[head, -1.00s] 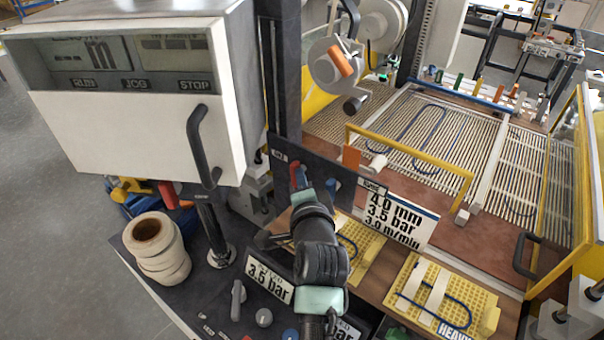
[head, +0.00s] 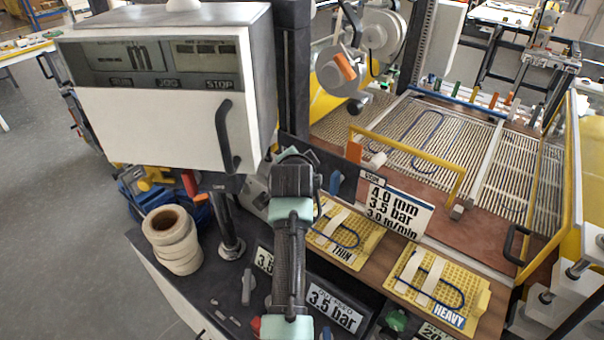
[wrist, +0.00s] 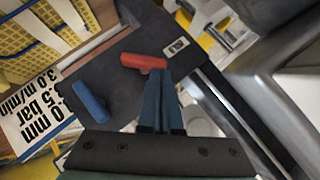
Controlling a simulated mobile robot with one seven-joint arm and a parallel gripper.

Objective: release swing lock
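A red lever (wrist: 143,62) sits on a dark plate (wrist: 110,78) in the wrist view, near a small white label; no swing lock name is readable there. A blue lever (wrist: 90,101) is on the same plate and also shows in the head view (head: 335,183). My gripper (wrist: 160,74) has its two teal fingers close together, with almost no gap. Their tips are at the right end of the red lever; I cannot tell whether they touch it. In the head view my arm hides the red lever and the fingertips.
A white control box (head: 165,95) with a dark handle stands left of the plate. A setting card (head: 395,208) and a yellow bar (head: 410,160) are to the right. Yellow sample boards (head: 470,297) lie in front. A tape roll (head: 172,240) stands at left.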

